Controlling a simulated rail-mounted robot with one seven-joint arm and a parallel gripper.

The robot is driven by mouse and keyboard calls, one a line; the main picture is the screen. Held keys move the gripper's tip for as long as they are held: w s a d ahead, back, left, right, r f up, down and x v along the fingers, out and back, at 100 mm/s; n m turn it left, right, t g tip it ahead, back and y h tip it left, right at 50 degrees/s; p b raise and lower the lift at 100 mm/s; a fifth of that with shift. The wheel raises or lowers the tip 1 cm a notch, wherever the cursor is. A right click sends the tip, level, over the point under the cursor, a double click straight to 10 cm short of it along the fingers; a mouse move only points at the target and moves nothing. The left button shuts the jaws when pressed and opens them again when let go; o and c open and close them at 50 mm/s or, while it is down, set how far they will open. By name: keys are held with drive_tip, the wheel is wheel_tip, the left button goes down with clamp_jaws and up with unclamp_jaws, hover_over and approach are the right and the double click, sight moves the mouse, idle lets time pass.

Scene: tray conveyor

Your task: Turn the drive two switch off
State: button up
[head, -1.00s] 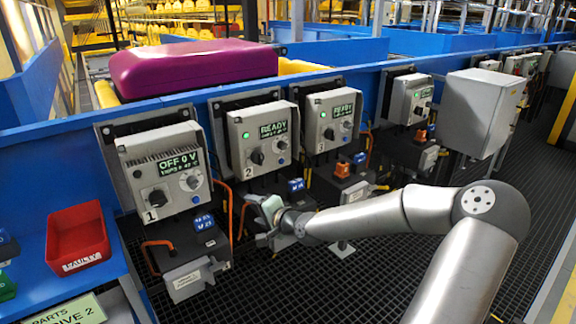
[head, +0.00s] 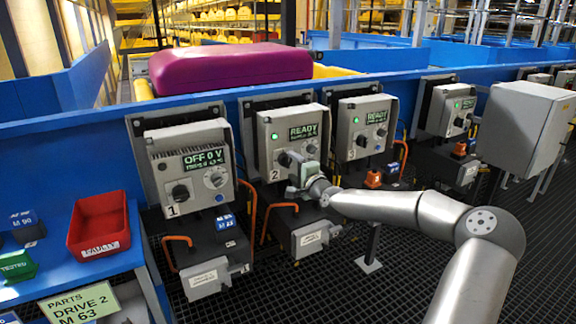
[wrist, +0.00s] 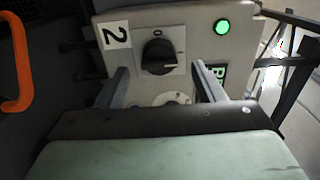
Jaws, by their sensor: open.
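The drive two box (head: 290,135) is a grey unit marked 2, with a green lamp and a display reading READY. Its black rotary switch (wrist: 159,56) shows in the wrist view, with a 0 mark beside it; it points sideways in that view, not at the 0. In the head view the switch is close to my gripper (head: 300,178), which partly covers the lower face of the box. In the wrist view my gripper (wrist: 163,85) has its two fingers spread, one on each side below the switch, with nothing between them. A light round knob is partly hidden behind the gripper body.
Drive one (head: 192,170) at the left reads OFF 0 V. Drive three (head: 361,127) at the right reads READY. An orange handle (wrist: 18,65) is at the wrist view's left. A red FAULTY bin (head: 98,225) sits on the blue bench. A grey cabinet (head: 520,125) stands far right.

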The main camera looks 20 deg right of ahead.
sight(289, 163)
drive_tip(key=shift+w+a, duration=0.15)
drive_tip(key=shift+w, duration=2)
drive_tip(key=c, duration=1)
